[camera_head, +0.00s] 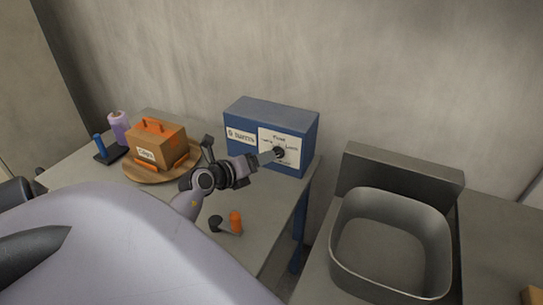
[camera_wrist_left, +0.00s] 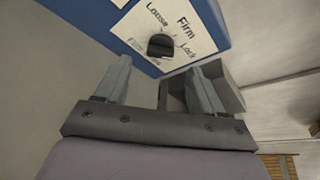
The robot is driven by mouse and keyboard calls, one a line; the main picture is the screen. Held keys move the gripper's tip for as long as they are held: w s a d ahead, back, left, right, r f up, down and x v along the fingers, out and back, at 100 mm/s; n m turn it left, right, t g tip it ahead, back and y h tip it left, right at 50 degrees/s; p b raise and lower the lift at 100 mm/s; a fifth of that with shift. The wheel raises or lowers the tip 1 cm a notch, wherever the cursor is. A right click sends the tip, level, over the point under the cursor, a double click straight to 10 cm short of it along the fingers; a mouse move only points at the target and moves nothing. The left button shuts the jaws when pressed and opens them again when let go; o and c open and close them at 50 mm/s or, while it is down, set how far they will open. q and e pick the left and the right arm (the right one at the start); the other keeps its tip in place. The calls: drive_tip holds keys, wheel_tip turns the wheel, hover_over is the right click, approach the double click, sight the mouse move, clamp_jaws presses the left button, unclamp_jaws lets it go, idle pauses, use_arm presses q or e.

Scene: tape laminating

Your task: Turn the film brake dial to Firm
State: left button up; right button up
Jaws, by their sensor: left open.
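The film brake dial (camera_head: 279,153) is a small black knob on a white label on the front of a blue box (camera_head: 252,112). In the left wrist view the dial (camera_wrist_left: 160,46) sits among the words Loose, Firm and Lock; I cannot tell exactly which word it points to. My left gripper (camera_head: 266,158) reaches toward the dial from the left. In the left wrist view its two fingers (camera_wrist_left: 162,78) are apart, with the dial beyond the tips and roughly centred between them. Nothing is between the fingers. My right gripper is not in view.
A cardboard box with orange parts (camera_head: 157,146) stands on a round wooden board (camera_head: 139,177) at left. A lilac roll (camera_head: 118,127) and a blue post (camera_head: 99,145) stand beside it. An orange item (camera_head: 236,222) is near the front. A grey basin (camera_head: 390,243) stands right, past a gap.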

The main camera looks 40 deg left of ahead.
sight(277, 155)
use_arm(q)
drive_tip(key=shift+b+x, duration=0.3)
drive_tip(key=shift+x, duration=2.35)
drive_tip(key=shift+d, duration=0.1)
drive_tip(key=c, duration=1.1)
drive_tip(key=shift+o, duration=0.2)
